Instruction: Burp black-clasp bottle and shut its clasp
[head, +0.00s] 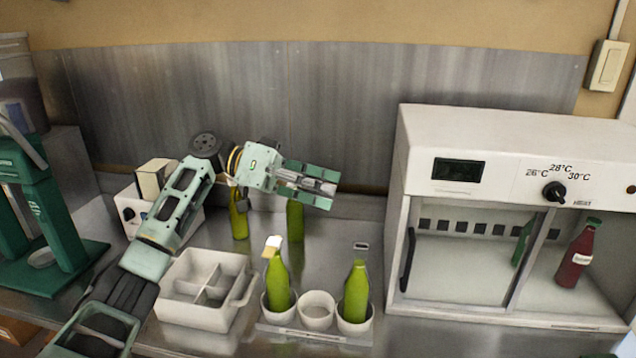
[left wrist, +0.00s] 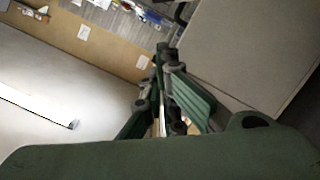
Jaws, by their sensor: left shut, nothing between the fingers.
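Two green bottles stand upright in white cups of a small rack (head: 317,311). The right bottle (head: 356,292) has a small dark clasp or ring (head: 361,246) at its top, seemingly raised above the neck; it looks like the black-clasp one. The left bottle (head: 278,286) has a pale cap (head: 272,246) at its top. The middle cup (head: 317,305) looks empty. My left gripper (head: 330,194) is shut and empty, above and behind the rack, apart from both bottles. Its fingers also show in the left wrist view (left wrist: 168,60), with no bottle seen there. My right gripper is out of view.
More green bottles stand behind, one (head: 239,216) left and one (head: 295,221) partly hidden below my gripper. A white divided bin (head: 196,310) is left of the rack. A white heated cabinet (head: 500,140) on the right holds a red bottle (head: 577,258). A green press (head: 50,215) stands far left.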

